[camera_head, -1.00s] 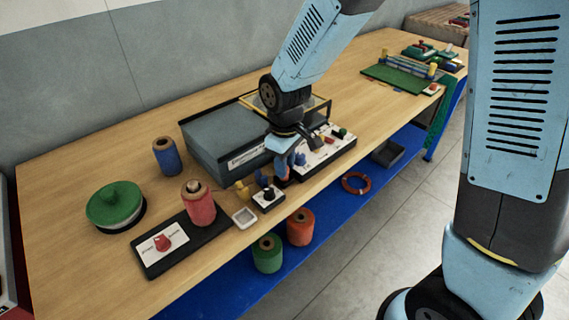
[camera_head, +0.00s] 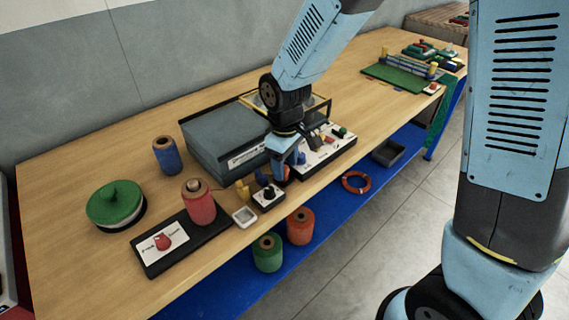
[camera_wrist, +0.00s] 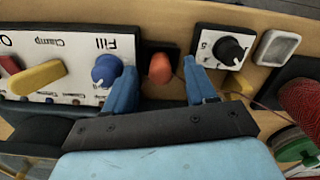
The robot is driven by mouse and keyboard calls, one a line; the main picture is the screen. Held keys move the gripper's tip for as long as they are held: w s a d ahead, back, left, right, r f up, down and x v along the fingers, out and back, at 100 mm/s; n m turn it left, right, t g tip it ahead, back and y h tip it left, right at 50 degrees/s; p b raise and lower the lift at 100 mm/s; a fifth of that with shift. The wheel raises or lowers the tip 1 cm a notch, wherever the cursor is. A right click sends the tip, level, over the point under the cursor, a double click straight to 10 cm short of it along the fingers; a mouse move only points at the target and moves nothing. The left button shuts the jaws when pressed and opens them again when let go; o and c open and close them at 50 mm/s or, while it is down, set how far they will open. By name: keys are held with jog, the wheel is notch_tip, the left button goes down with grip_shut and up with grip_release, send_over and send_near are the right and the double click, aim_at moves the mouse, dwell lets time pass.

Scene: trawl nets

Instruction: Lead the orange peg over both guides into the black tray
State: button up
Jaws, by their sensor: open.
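In the wrist view the orange peg (camera_wrist: 160,68) stands between the two blue fingers of my gripper (camera_wrist: 160,90). The gripper is open, with a gap on both sides of the peg. A black square (camera_wrist: 150,50) lies around or behind the peg and looks like the black tray; I cannot tell whether the peg touches its floor. A thin thread runs toward the red spool (camera_wrist: 303,103).
A white panel with knobs (camera_head: 322,150) is close right of my gripper. The grey case (camera_head: 222,145) stands behind. A grey bin (camera_head: 388,153) sits on the blue lower shelf.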

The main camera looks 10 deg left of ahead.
notch_tip(320, 180, up, 14)
jog(key=shift+f, duration=0.25)
dwell(0.4)
jog(key=s+d+r+m+t, duration=0.2)
jog(key=s+d+r+m, duration=0.1)
jog(key=d, duration=0.7)
jog(key=s+d+r+m+t, duration=0.1)
jog(key=s+d+r+m, duration=0.3)
jog(key=d, duration=0.6)
jog(key=s+d+r+m+t, duration=0.2)
jog(key=d+m, duration=0.4)
jog(key=d, duration=0.4)
jog(key=shift+s+d+r+t, duration=0.15)
jog(key=shift+s+r+t, duration=0.15)
jog(key=shift+s+r, duration=0.75)
jog(key=shift+w+r, duration=0.25)
jog(key=shift+c, duration=0.3)
